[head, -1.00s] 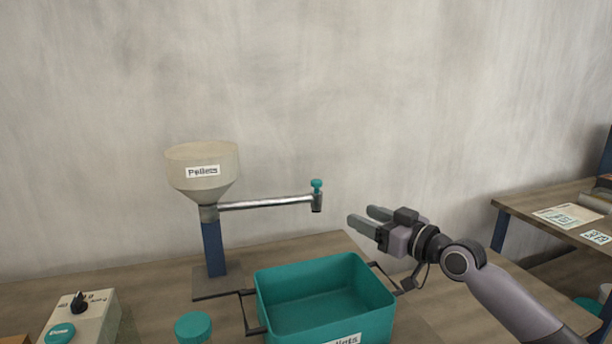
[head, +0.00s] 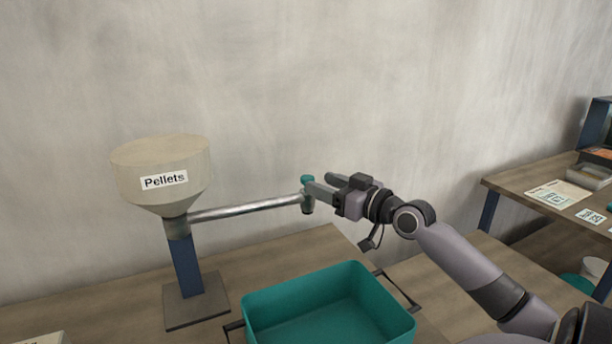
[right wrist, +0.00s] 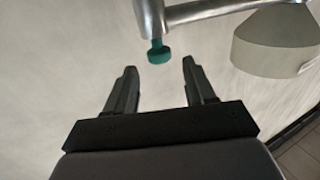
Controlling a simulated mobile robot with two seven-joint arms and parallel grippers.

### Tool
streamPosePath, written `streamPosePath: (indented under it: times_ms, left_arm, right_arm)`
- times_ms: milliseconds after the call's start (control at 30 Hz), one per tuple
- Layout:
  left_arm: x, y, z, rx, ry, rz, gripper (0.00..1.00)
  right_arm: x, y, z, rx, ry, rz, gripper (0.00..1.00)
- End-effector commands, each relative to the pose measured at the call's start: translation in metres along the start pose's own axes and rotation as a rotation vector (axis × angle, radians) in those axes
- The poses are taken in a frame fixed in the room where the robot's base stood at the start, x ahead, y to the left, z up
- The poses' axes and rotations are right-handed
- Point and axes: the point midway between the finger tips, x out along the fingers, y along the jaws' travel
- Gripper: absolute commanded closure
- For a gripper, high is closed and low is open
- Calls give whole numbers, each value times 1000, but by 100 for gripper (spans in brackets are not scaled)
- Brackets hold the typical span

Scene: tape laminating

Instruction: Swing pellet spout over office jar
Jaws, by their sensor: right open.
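The pellet spout (head: 245,210) is a metal tube reaching right from the hopper (head: 160,170) labelled "Pellets". A teal knob (head: 307,180) tops its outer end. My right gripper (head: 320,185) is open, with its fingers pointing left at the knob. In the right wrist view the knob (right wrist: 159,52) lies just beyond the gap between the open fingertips (right wrist: 160,70), not clearly between them. The spout tube (right wrist: 205,10) crosses the top of that view. No jar that I can identify shows now. My left gripper is not in view.
A teal bin (head: 330,300) with dark handles stands on the wooden table below my right gripper. The hopper's blue post stands on a dark base plate (head: 196,303). A second table (head: 530,190) with papers is at the right. Plain wall lies behind.

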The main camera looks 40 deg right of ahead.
Motion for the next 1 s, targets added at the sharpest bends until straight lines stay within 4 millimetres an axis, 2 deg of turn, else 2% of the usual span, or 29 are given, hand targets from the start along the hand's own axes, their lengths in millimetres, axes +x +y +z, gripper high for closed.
streamPosePath:
  times_ms: [300, 500, 933, 967, 1000]
  left_arm:
    - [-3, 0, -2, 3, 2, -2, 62]
    - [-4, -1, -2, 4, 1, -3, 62]
    - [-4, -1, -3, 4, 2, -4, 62]
    - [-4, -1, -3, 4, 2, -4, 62]
    - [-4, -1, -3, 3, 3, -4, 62]
  right_arm:
    - [35, 0, -2, 1, 2, 1, 46]
    - [50, 0, -1, 0, 1, 0, 46]
    - [55, 0, 0, -2, 0, 0, 46]
    - [55, 0, 0, -2, 0, 0, 52]
    - [55, 0, 0, -1, 0, 0, 65]
